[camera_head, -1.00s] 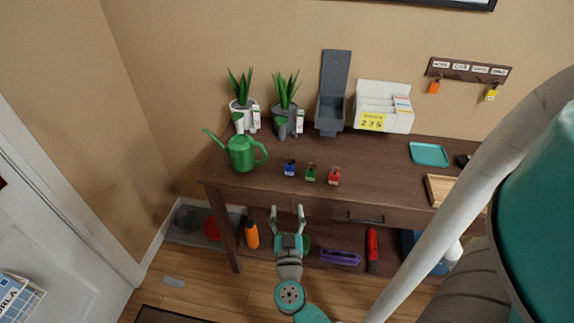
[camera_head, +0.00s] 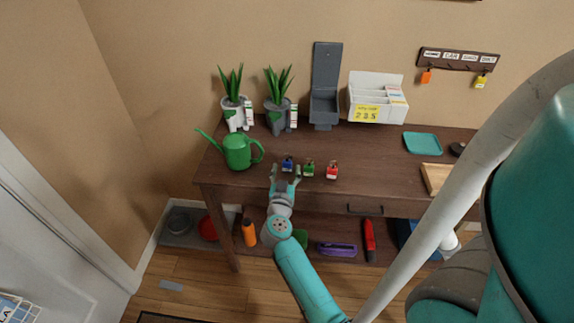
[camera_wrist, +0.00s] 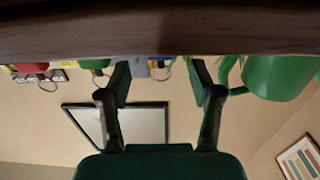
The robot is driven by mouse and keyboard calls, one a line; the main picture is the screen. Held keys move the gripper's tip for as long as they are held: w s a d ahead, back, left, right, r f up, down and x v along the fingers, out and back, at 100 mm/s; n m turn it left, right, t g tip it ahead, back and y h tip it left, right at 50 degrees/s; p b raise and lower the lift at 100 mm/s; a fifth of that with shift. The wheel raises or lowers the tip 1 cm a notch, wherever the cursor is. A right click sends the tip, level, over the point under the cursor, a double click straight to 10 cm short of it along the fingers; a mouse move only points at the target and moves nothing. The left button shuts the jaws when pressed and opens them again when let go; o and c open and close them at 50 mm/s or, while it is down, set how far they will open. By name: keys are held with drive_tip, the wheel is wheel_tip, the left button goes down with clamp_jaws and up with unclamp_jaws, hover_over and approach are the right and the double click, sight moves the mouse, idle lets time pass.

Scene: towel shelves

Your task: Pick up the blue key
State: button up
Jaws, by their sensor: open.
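The blue key (camera_head: 288,164) has a small blue tag-like body with a metal ring and lies on the wooden table near its front edge. My gripper (camera_head: 286,174) is open and empty, just in front of the blue key at the table's front edge. In the upside-down wrist view, the blue key (camera_wrist: 161,58) shows partly between the open fingers (camera_wrist: 160,78), beyond their tips. The table edge hides some of it there. No contact with the key is visible.
A green key (camera_head: 308,169) and a red key (camera_head: 332,170) lie to the right of the blue one. A green watering can (camera_head: 238,152) stands to its left. Potted plants, a grey box (camera_head: 324,108) and a white organizer (camera_head: 377,98) line the back.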

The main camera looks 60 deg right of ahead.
sight(287, 164)
drive_tip(key=x, duration=0.4)
drive_tip(key=shift+w+d+f, duration=0.25)
drive_tip(key=shift+d+f, duration=0.05)
drive_tip(key=shift+d, duration=0.05)
drive_tip(key=c, duration=1.1)
